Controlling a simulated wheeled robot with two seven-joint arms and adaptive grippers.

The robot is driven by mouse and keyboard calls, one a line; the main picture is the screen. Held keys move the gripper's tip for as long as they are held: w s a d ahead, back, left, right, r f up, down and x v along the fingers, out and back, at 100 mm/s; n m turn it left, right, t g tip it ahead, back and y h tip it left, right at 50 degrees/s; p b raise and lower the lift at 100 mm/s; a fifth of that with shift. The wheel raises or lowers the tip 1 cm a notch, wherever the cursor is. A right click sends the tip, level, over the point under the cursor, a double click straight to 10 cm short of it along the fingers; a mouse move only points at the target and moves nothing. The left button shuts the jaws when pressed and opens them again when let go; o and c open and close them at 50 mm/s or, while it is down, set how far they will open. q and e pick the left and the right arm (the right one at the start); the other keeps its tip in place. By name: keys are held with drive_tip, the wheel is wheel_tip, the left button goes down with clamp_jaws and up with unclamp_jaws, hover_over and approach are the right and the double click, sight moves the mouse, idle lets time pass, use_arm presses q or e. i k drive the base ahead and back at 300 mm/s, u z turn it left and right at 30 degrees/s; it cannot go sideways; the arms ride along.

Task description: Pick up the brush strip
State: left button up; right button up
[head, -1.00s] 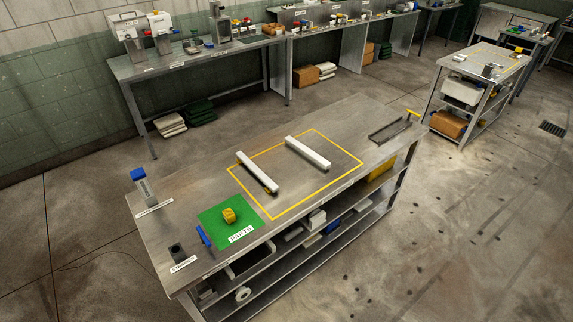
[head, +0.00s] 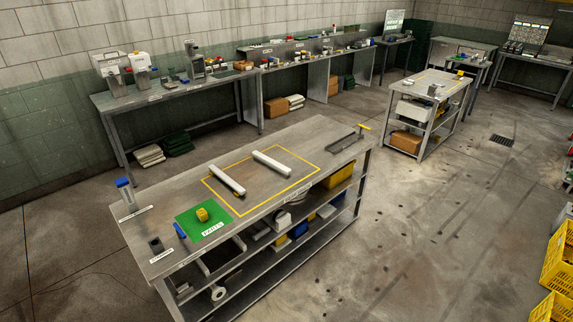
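I cannot tell for certain which thing is the brush strip. A small blue piece (head: 180,230) lies at the left edge of the green mat (head: 213,233) on the near steel table (head: 190,165). A yellow block (head: 202,214) sits on the mat, above its PARTS label. Two long white bars (head: 227,180) (head: 272,163) lie roughly parallel and apart, inside or across the yellow taped outline. A dark narrow tray (head: 343,142) lies at the table's far right end, with a yellow T-shaped handle (head: 362,127) beside it. Neither gripper is in view.
Shelves below hold bins. A wall bench (head: 170,93) stands behind, another cart (head: 438,90) to the right. Yellow crates (head: 557,265) are at lower right. Floor between is clear.

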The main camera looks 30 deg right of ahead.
sight(279, 167)
drive_tip(key=z, duration=0.65)
drive_tip(key=i, duration=0.6)
drive_tip(key=z, duration=0.65)
drive_tip(key=i, duration=0.75)
drive_tip(key=u, duration=0.2)
